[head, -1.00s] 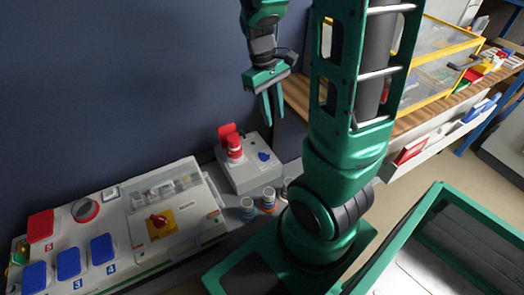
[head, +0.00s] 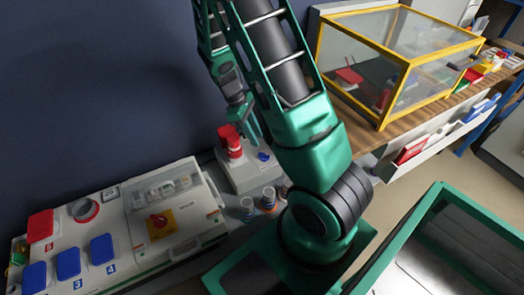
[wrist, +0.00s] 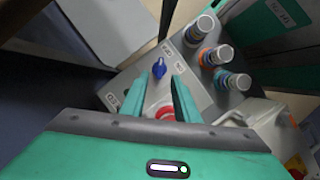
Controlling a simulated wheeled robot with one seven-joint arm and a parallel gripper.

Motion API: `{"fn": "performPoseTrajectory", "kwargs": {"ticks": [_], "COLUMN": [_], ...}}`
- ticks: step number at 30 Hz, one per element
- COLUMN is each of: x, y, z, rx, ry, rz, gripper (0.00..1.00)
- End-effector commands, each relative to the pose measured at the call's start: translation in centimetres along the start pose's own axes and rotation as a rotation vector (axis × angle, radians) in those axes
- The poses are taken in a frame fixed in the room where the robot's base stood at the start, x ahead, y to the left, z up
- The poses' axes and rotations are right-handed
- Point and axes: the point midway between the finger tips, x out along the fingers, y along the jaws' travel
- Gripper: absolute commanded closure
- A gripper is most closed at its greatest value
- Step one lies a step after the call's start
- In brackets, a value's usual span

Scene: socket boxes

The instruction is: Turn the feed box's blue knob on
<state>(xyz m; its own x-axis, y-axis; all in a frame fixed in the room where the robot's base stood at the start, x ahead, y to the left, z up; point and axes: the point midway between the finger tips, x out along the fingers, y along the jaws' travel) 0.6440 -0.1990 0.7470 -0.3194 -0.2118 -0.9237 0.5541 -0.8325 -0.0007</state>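The grey feed box (head: 250,176) stands against the dark wall and carries a blue knob (head: 264,157) on its top right. In the wrist view the blue knob (wrist: 159,70) shows between and just beyond the fingertips, with small labels beside it too small to read. My gripper (head: 252,135) hangs above the box, its fingers pointing down, close to a red part (head: 232,147) standing on the box. In the wrist view my gripper (wrist: 159,80) has its two fingers spread apart with nothing between them. I see no contact with the knob.
Several banded cylinders (head: 268,197) stand right in front of the box. A larger panel (head: 195,226) with a red switch (head: 157,221) and blue pads (head: 68,263) lies to the left. A yellow-framed clear case (head: 385,60) sits on the wooden bench at right.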

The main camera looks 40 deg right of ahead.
Motion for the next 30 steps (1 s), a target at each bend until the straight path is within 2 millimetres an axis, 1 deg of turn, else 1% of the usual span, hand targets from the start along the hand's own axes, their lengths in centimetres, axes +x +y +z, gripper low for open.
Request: {"fn": "performPoseTrajectory", "kwargs": {"ticks": [1,6,12,18,26,27,29,30], "x": [1.1,4.1,6.9,8.0,8.2,8.2,8.2,8.1], "y": [-0.1,0.0,0.0,0.0,0.0,0.0,0.0,0.0], "z": [0.1,0.1,0.1,0.1,0.1,0.1,0.1,0.1], "rx": [0.001,0.001,0.002,0.002,0.002,0.002,0.002,0.002], "ry": [-0.004,-0.004,-0.003,-0.001,0.0,0.0,0.0,0.0], "rz": [-0.004,-0.003,-0.002,-0.001,-0.001,-0.001,-0.001,-0.001], "gripper": [0.72,0.72,0.72,0.72,0.72,0.74,0.89,0.98]}}
